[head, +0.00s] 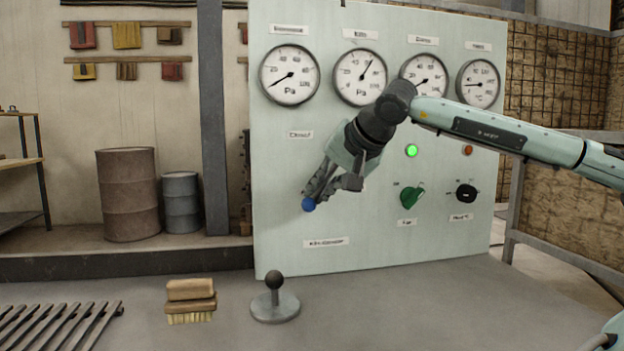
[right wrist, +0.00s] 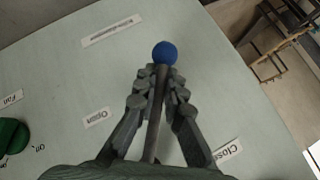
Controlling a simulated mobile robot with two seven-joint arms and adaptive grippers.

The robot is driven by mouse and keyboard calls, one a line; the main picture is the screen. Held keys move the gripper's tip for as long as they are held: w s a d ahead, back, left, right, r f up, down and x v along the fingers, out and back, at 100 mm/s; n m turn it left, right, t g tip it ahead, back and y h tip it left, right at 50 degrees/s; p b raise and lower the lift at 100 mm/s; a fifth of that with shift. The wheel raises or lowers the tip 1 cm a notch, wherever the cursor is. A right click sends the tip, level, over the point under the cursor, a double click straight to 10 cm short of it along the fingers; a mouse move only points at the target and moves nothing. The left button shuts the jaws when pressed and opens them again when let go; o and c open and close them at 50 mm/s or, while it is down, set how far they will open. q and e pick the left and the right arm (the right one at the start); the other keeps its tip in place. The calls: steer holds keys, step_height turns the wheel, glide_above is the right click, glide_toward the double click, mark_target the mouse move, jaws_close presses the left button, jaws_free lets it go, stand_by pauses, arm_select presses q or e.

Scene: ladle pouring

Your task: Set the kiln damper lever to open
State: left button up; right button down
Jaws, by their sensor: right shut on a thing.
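The kiln damper lever (right wrist: 157,110) is a grey rod with a blue ball (head: 308,204) at its end, on the pale instrument panel. In the head view the ball lies low and left, above the kiln damper label (head: 326,242). My right gripper (head: 318,192) is shut on the lever just behind the ball; in the right wrist view its fingers (right wrist: 162,82) flank the rod. The wrist view shows the Open label (right wrist: 97,117) left of the rod and the Closed label (right wrist: 228,152) right of it. The lever's pivot is hidden. My left gripper is out of view.
Several gauges (head: 289,75) top the panel. A green knob (head: 411,197) and a black knob (head: 466,194) sit right of the lever. The bench below holds a black-ball knob on a disc (head: 275,308), a brush (head: 190,300) and a slatted rack (head: 55,325).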

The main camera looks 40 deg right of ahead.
steer(key=shift+s+d, duration=0.1)
steer(key=shift+d, duration=0.1)
steer(key=d+g+h+p, duration=0.1)
steer(key=s+d+f+n+g+h+p, duration=0.1)
steer(key=shift+s+d+f+n+h, duration=0.1)
steer(key=shift+s+d+n+h, duration=0.05)
steer(key=shift+n+h, duration=0.2)
steer(key=shift+s+d+f+n+g+h+p, duration=0.15)
steer(key=shift+s+d+n+g+h+p, duration=0.1)
steer(key=shift+s+d+g+h+p, duration=0.15)
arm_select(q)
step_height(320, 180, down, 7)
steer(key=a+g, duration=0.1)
arm_select(e)
steer(key=shift+s+d+n+g+h, duration=0.25)
steer(key=shift+d+n+g+h, duration=0.05)
steer(key=shift+d+h, duration=0.35)
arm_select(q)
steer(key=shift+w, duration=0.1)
arm_select(e)
steer(key=c, duration=1.9)
jaws_free()
steer(key=v, duration=1.2)
steer(key=shift+s+f, duration=0.15)
